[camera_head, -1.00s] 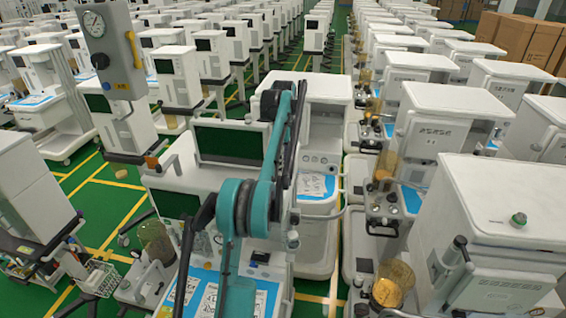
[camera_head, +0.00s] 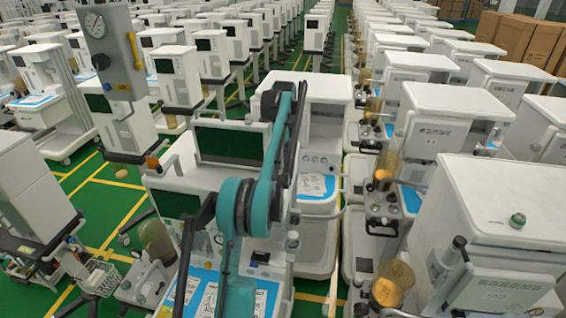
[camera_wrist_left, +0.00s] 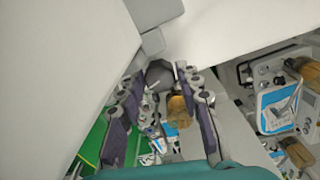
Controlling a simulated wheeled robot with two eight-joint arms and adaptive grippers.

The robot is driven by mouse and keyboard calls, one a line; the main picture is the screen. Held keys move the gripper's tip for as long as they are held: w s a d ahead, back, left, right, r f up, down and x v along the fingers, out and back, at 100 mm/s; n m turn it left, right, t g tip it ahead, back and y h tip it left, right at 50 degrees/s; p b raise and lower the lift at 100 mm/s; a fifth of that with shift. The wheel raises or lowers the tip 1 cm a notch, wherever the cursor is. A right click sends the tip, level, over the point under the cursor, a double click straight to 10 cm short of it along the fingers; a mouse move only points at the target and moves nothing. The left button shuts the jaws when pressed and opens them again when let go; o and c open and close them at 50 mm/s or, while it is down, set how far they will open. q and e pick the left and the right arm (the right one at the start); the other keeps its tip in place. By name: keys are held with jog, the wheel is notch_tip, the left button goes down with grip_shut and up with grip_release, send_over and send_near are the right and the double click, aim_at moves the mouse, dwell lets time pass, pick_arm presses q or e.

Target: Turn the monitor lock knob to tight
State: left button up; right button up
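The monitor (camera_head: 226,145) with a dark green screen stands on the anaesthesia cart in front of me in the head view. My teal left arm rises past its right side, and the dark end of my left gripper (camera_head: 269,105) is by its upper right corner. In the left wrist view, a dark grey knob (camera_wrist_left: 159,74) sits below a light grey bracket, beside large white panels. My left gripper (camera_wrist_left: 158,72) has one finger on each side of the knob and looks open around it. Whether a fingertip touches the knob is unclear. The knob is hidden in the head view. My right gripper is out of view.
A white cart (camera_head: 322,92) stands close behind the monitor. More carts (camera_head: 440,120) stand in a row on the right, and a grey gauge panel (camera_head: 108,55) stands at the upper left. Green floor (camera_head: 110,205) with yellow lines shows at the left.

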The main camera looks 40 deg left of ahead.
pick_arm(q)
jog(key=shift+o, duration=0.6)
jog(key=shift+n, duration=0.6)
notch_tip(320, 180, up, 8)
jog(key=shift+w+r+p, duration=0.1)
jog(key=shift+p, duration=0.8)
jog(key=s+d+f+n+t+y+b, duration=0.1)
jog(key=d+f+n+y+b, duration=0.25)
jog(key=d+f+b, duration=0.9)
jog(key=s+d+f+n+t+y+b, duration=0.1)
jog(key=s+d+f+b, duration=0.3)
jog(key=s+f+b, duration=0.2)
jog(key=s+d+f+n+t+y+b, duration=0.1)
jog(key=s+d+f+b, duration=0.3)
jog(key=f, duration=0.6)
jog(key=shift+s+d+f+t+y+b, duration=0.3)
jog(key=shift+s+d+y+b, duration=0.15)
jog(key=shift+s+b, duration=0.55)
jog(key=shift+w+r, duration=0.1)
